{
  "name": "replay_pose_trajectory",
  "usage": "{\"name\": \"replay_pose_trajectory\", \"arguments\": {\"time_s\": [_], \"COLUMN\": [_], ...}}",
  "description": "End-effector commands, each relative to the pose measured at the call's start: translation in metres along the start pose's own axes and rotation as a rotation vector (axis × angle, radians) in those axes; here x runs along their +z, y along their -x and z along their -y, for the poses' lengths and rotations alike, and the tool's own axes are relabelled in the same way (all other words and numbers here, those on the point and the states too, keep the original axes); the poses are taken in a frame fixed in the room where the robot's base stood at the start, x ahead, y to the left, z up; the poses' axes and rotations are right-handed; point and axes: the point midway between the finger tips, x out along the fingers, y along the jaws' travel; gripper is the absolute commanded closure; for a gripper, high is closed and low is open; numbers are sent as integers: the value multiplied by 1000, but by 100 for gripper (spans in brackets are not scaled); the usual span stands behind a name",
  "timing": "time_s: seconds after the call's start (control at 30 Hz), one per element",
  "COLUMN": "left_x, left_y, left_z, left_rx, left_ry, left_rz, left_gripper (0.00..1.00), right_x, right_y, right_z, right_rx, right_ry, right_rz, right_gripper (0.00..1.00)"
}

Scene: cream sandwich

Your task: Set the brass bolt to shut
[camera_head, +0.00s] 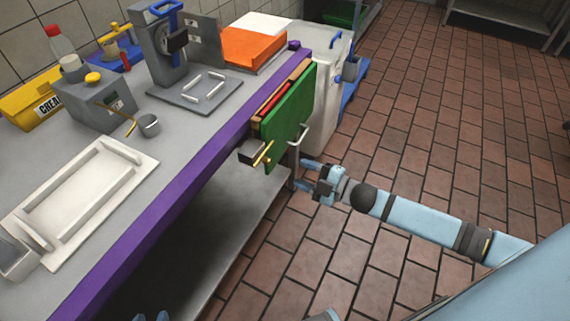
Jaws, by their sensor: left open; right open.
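The brass bolt (262,154) is a small gold bar at the near lower corner of the green panel (290,120), beside a grey block (250,152) under the counter's purple edge. Whether it is shut cannot be told at this size. A grey bar handle (297,139) stands on the panel's outer face. My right gripper (301,175) is open and empty, right of and a little below the bolt, close to the handle's lower end. The tips of my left gripper (151,316) show at the bottom edge, open, far below and left of the bolt; the rest is out of frame.
The purple-edged counter (190,160) carries a white tray (85,205), a grey press (190,85), a small pot (149,125) and an orange box (252,48). A white bin (325,100) stands behind the green panel. The tiled floor to the right is clear.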

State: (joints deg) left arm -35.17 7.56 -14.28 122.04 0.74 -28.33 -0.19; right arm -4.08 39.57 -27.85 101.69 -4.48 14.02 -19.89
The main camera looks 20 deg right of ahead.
Motion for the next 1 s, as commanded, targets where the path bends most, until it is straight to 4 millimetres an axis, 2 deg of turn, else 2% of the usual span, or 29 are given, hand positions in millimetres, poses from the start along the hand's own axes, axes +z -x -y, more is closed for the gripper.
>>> {"name": "replay_pose_trajectory", "arguments": {"time_s": [0.1, 0.27, 1.0], "left_x": [0, 0, -2], "left_y": [0, 0, -1], "left_z": [0, 0, 2], "left_rx": [0, -1, -3], "left_ry": [1, 2, 0], "left_rz": [1, 3, -2], "left_gripper": [57, 57, 57], "right_x": [0, 0, 0], "right_y": [18, 29, 30], "right_z": [0, 0, 0], "right_rx": [-1, 0, 1], "right_ry": [-2, 0, -1], "right_rz": [1, 0, 0], "right_gripper": [52, 52, 52]}}
